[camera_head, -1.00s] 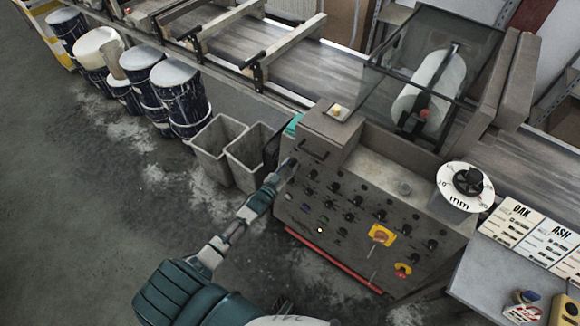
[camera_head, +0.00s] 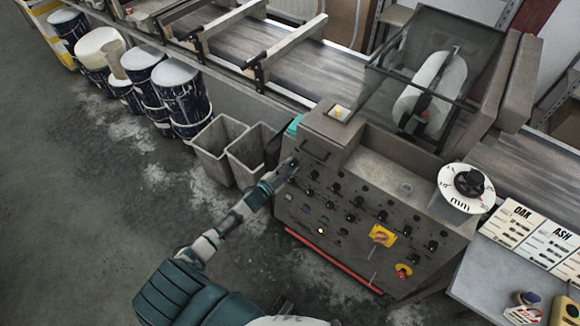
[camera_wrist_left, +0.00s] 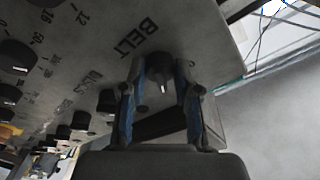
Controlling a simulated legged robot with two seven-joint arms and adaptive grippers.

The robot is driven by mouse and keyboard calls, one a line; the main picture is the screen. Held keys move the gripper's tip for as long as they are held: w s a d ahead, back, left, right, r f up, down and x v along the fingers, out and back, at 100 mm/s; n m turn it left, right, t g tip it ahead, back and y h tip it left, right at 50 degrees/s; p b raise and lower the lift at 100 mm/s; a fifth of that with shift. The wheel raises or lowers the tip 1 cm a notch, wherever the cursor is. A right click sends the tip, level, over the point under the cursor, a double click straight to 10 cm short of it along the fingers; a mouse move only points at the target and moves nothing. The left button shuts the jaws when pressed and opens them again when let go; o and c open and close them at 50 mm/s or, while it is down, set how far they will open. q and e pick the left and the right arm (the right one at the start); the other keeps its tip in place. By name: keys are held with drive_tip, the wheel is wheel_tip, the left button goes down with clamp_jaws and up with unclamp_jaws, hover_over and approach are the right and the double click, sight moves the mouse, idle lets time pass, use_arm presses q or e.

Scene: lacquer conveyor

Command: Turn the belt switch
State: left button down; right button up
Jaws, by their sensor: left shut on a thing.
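The belt switch (camera_wrist_left: 160,68) is a dark round knob beside the printed word BELT in the left wrist view. My left gripper (camera_wrist_left: 160,85) has its two fingers on either side of this knob and is shut on it. In the head view my left gripper (camera_head: 290,170) reaches the upper left of the grey control panel (camera_head: 330,262), and its fingers hide the belt switch there. My right gripper does not show.
Several other black knobs (camera_head: 350,217) and a yellow-backed switch (camera_head: 382,236) sit on the panel. Grey bins (camera_head: 216,150) stand just left of it. A dial marked mm (camera_head: 455,198) is at the right. The conveyor (camera_head: 310,65) runs behind.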

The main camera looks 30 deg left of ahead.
use_arm(q)
drive_tip(key=shift+f, duration=0.1)
idle(0.3)
drive_tip(key=c, duration=0.8)
unclamp_jaws()
drive_tip(key=shift+c, duration=0.2)
drive_tip(key=s+a, duration=0.2)
drive_tip(key=s, duration=0.9)
drive_tip(key=shift+s, duration=0.4)
drive_tip(key=shift+f, duration=0.1)
drive_tip(key=s+d+f+n+g+y, duration=0.2)
drive_tip(key=s+d+f+n+g, duration=0.3)
drive_tip(key=f, duration=0.7)
drive_tip(key=s+d+f+n+g+y, duration=0.15)
drive_tip(key=s+f+g, duration=0.25)
drive_tip(key=s+f, duration=0.6)
drive_tip(key=s+d+f+n+g, duration=0.1)
drive_tip(key=s+d+f+g, duration=0.2)
drive_tip(key=s+d+f, duration=0.2)
drive_tip(key=s+d+f+n+g, duration=0.1)
drive_tip(key=s+d+f+g, duration=0.3)
drive_tip(key=s, duration=0.6)
wheel_tip(320, 180, down, 2)
drive_tip(key=shift+d+f, duration=0.25)
drive_tip(key=shift+d, duration=0.45)
